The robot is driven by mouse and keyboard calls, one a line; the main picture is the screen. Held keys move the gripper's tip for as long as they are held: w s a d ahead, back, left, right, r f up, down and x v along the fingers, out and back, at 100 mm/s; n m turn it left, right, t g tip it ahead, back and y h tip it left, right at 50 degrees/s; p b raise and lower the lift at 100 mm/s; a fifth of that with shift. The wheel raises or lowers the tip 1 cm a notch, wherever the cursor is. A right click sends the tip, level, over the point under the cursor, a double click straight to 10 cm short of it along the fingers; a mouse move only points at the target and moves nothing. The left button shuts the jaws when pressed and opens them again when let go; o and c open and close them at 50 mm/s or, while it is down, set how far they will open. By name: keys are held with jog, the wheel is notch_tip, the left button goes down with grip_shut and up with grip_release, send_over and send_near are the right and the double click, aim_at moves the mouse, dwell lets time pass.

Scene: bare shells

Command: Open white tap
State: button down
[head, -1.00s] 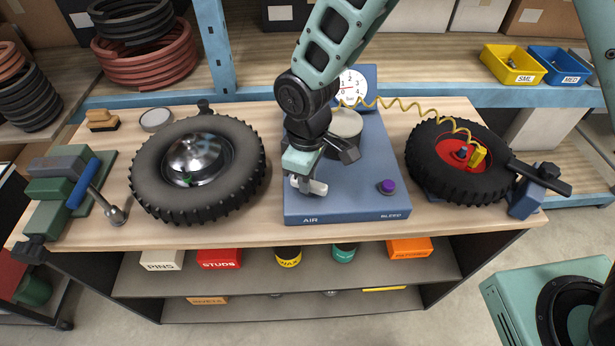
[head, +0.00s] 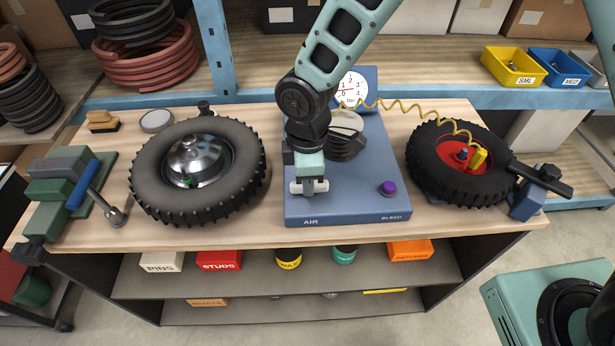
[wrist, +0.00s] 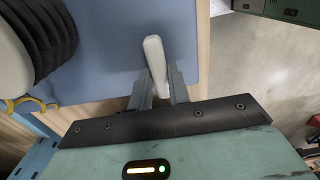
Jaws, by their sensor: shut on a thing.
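The white tap (head: 296,187) sits at the front left of the blue air box, above the AIR label. Its handle lies roughly level, left to right, in the head view. In the wrist view the white handle (wrist: 153,50) sticks out beyond the fingers. My gripper (head: 309,184) points down onto the tap and is shut on its handle. The two fingers also show in the wrist view (wrist: 158,86), one on each side of the handle. The tap's base is hidden by the gripper.
The blue air box (head: 360,208) carries a purple bleed knob (head: 387,188) and a round gauge (head: 351,88). A tyre (head: 150,190) lies close on the left. Another tyre with a red hub (head: 425,160) lies right, joined by a yellow coiled hose (head: 405,104).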

jog(key=c, duration=1.3)
grip_release()
jog(key=shift+r, duration=0.1)
notch_tip(320, 180, up, 17)
jog(key=b, duration=0.3)
jog(key=shift+r, duration=0.15)
jog(key=s+d+f+m+b, duration=0.1)
jog(key=s+d+f+m, duration=0.1)
jog(key=s, duration=0.4)
jog(key=s+d+f+m+b, duration=0.1)
jog(key=s+d+f+m, duration=0.2)
jog(key=s+d+m, duration=0.1)
jog(key=s+d+f+m+b, duration=0.1)
jog(key=s+d+f+m, duration=0.2)
jog(key=s, duration=0.5)
jog(key=shift+d+m+y, duration=0.3)
jog(key=shift+d+m, duration=0.2)
jog(key=shift+d, duration=0.15)
